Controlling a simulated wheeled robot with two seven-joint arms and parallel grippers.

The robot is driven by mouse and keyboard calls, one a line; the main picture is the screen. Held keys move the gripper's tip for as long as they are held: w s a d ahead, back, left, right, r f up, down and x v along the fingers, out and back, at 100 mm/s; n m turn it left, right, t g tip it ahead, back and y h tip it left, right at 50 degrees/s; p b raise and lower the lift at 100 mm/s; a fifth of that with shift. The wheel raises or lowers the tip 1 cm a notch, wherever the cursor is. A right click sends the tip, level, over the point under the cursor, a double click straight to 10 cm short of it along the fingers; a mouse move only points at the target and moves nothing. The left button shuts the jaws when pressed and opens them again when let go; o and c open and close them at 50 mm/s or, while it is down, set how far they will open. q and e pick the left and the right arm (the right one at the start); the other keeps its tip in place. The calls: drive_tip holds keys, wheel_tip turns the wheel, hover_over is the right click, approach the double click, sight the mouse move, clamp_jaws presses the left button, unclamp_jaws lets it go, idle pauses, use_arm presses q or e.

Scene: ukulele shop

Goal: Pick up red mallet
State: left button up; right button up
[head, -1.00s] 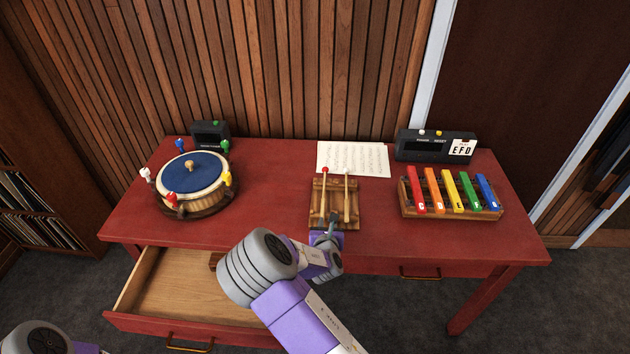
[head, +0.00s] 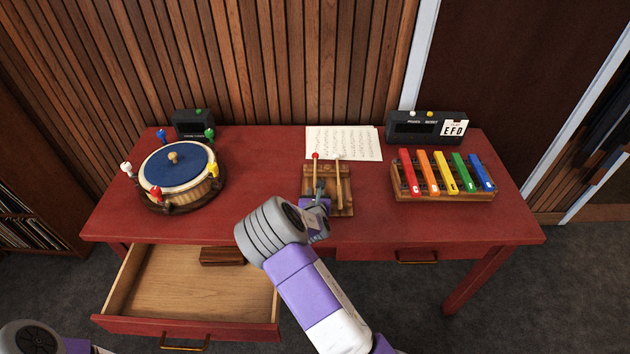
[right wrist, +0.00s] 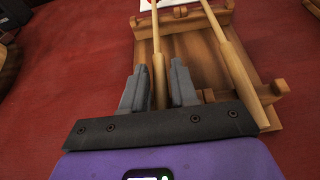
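The red mallet (head: 314,166) has a small red head and a pale wooden handle. It lies on the left side of a wooden rack (head: 346,207), beside a second mallet (head: 339,176) with a pale head. My right gripper (head: 319,187) is over the near end of the rack. In the right wrist view its two grey fingers (right wrist: 160,88) are open, one on each side of the red mallet's handle (right wrist: 159,72), with gaps visible. The mallet's red head is only partly seen at that view's top edge. My left gripper is out of view; only part of my left arm shows at lower left.
The rack stands on a red desk (head: 255,190). A blue-topped drum (head: 178,168) is at left, a coloured xylophone (head: 443,178) at right, and sheet music (head: 343,143) behind. An open drawer (head: 180,285) juts out at front left, holding a brown wooden block (head: 222,257).

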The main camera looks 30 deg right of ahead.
drive_tip(key=shift+w, duration=0.15)
clamp_jaws()
drive_tip(key=shift+r, duration=0.1)
